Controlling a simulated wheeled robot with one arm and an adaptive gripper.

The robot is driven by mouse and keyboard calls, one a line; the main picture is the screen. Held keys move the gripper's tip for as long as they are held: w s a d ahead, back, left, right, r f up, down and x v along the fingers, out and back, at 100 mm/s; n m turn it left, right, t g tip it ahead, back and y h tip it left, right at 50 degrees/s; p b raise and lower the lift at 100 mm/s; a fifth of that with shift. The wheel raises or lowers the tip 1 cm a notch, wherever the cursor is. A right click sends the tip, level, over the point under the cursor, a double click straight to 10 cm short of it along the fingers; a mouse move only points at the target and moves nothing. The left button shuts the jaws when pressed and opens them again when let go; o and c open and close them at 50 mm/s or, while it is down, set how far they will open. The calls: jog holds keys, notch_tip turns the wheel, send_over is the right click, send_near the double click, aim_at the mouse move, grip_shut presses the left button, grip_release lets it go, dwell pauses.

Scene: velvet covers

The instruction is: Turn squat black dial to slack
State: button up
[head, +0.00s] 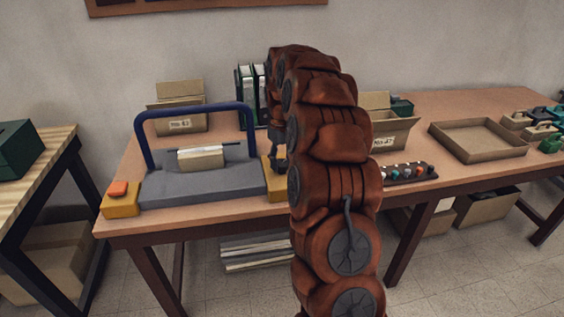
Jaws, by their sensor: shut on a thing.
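A grey machine (203,189) with a blue arched bar stands on the brown table, with a yellow block at each end. My gripper (279,164) points down at the right yellow block (275,191), partly behind my own arm. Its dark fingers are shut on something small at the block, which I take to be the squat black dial. The dial itself cannot be made out among the dark fingers, and neither can any marking or its setting.
An orange button (119,188) sits on the left yellow block. A pale stack (201,158) lies on the machine. Open boxes (180,108) and binders (244,90) stand behind. A strip of coloured knobs (408,172) and an empty tray (478,138) are to the right.

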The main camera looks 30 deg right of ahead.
aim_at(282, 162)
jog(key=n, duration=0.5)
jog(key=shift+n, duration=0.3)
jog(key=n, duration=0.4)
jog(key=shift+n+p, duration=0.3)
jog(key=shift+n, duration=0.4)
jog(key=o, duration=1.2)
jog(key=shift+c, duration=0.2)
notch_tip(282, 162, up, 12)
